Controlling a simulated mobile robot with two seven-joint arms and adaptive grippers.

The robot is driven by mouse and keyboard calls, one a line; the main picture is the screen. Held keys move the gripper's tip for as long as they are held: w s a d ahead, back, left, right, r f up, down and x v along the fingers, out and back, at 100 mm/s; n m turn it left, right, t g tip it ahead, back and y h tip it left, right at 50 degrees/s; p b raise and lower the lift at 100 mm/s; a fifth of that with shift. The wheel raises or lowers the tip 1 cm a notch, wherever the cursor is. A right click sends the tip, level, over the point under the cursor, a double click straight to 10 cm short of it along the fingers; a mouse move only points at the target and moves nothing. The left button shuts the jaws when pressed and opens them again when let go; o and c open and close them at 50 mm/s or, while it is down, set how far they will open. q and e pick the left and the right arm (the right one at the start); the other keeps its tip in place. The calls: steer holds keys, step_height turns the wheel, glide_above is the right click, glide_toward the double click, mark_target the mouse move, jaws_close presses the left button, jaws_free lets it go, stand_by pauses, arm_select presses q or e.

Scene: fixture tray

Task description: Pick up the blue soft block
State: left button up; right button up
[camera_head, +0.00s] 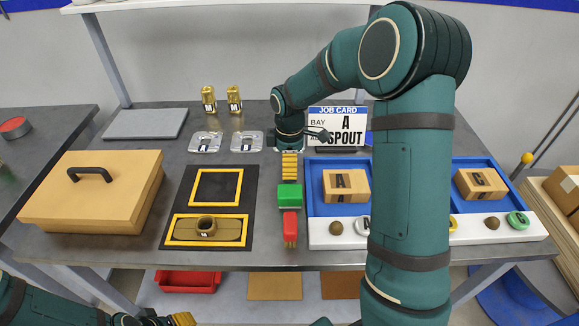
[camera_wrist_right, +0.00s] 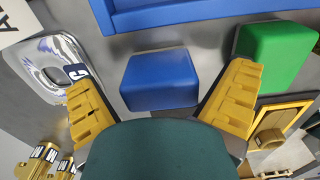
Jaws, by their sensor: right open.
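The blue soft block (camera_wrist_right: 160,80) lies on the grey table in the right wrist view, between the two yellow fingers of my right gripper (camera_wrist_right: 159,77). The fingers are spread, with a gap to the block on each side. In the head view my right gripper (camera_head: 290,160) points down behind the green block, and the blue block is hidden there. The green block (camera_head: 290,195) also shows in the right wrist view (camera_wrist_right: 275,55), just beyond one finger. Part of my left gripper (camera_head: 182,319) shows at the bottom edge; its opening is not visible.
A blue tray (camera_head: 333,210) with cardboard boxes stands right, a black mat (camera_head: 180,210) with yellow frames left.

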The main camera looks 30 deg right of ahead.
steer(key=c, duration=1.3)
steer(key=shift+r, duration=0.1)
step_height(320, 180, up, 10)
steer(key=p, duration=0.2)
steer(key=shift+p, duration=0.3)
steer(key=shift+o, duration=1.2)
steer(key=shift+c, duration=0.7)
